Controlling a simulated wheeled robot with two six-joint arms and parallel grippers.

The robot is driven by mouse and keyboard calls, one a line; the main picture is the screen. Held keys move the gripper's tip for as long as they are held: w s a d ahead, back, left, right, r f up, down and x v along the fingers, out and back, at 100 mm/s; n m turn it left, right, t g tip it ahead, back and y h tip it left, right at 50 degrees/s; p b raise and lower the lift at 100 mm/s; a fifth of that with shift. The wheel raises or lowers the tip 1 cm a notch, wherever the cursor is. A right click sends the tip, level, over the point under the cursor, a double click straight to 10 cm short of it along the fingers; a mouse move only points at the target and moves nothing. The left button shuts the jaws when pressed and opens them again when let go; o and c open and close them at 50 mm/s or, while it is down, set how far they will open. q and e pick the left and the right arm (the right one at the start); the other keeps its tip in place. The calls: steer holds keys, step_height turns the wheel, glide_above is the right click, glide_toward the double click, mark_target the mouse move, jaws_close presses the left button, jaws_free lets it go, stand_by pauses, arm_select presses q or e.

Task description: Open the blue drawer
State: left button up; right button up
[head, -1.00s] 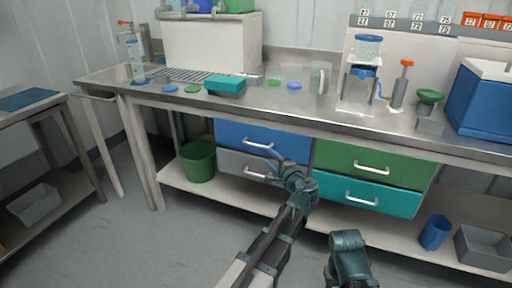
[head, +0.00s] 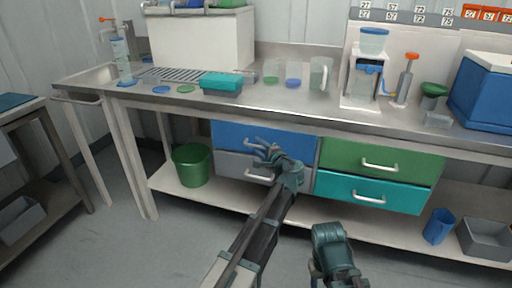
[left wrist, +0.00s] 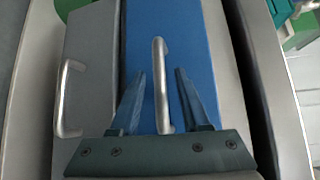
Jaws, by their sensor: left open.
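The blue drawer (head: 236,133) is shut, at the upper left of the drawer block under the steel bench. It also fills the middle of the left wrist view (left wrist: 200,50). Its silver handle (left wrist: 159,85) stands between the two fingers of my left gripper (left wrist: 160,85), with a gap on each side. My left gripper (head: 265,152) is open and in front of the blue drawer in the head view, hiding part of its handle. My right gripper (head: 330,240) is low at the front; its fingertips cannot be made out.
A grey drawer (head: 232,165) with its own handle lies directly below the blue one. A green drawer (head: 345,157) and a teal drawer (head: 335,187) are to the right. A green bin (head: 192,166) stands left on the lower shelf.

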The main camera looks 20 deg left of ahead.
arm_select(q)
steer(key=shift+c, duration=0.3)
jaws_close()
stand_by(1.1)
